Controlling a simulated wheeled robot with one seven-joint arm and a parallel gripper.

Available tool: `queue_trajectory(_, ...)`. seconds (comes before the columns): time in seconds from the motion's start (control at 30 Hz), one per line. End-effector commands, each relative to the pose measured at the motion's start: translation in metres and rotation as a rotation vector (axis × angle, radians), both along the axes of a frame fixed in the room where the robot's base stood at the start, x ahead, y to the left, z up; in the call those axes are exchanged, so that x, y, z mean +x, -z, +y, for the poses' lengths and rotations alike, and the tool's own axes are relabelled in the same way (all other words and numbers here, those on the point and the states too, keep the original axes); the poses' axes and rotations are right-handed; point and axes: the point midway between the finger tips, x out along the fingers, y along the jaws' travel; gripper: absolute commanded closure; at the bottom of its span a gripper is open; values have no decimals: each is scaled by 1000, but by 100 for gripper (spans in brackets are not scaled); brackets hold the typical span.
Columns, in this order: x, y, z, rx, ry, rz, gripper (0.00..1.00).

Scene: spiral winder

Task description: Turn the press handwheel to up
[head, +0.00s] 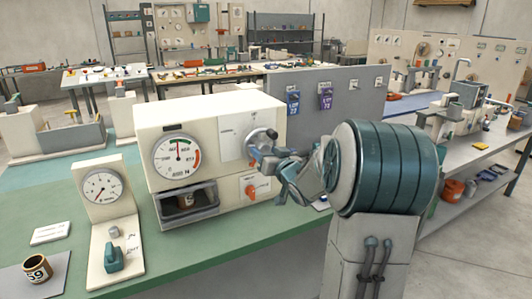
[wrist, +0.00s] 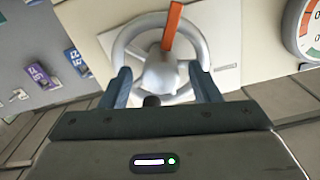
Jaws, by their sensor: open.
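The press handwheel (head: 263,134) is a grey ring on the right of the cream machine's front, partly hidden by my gripper in the head view. In the wrist view the handwheel (wrist: 196,42) faces me, with a round grey hub and an orange pointer (wrist: 172,27) running from the hub to the top of that picture. My gripper (wrist: 163,78) is open, with one blue-grey finger on each side of the hub, over the lower part of the ring. Whether the fingers touch the wheel I cannot tell. In the head view my gripper (head: 258,156) is right at the wheel.
An orange knob (head: 251,189) sits below the wheel. A gauge stand (head: 103,187) and a mug (head: 37,269) are on the green bench (head: 190,270). A grey panel stands behind.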

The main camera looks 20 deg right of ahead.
Motion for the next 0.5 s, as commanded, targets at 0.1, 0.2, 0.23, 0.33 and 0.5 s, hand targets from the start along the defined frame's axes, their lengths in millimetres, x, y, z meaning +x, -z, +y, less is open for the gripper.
queue_trajectory(0.1, 1, 0, 0, 0, 0, 0, 44)
queue_trajectory(0.2, 1, 0, 0, 0, 0, 0, 44)
queue_trajectory(0.23, 1, 0, 0, 0, 0, 0, 44)
queue_trajectory(0.33, 1, 0, 0, 0, 0, 0, 66)
queue_trajectory(0.5, 1, 0, 0, 0, 0, 0, 88)
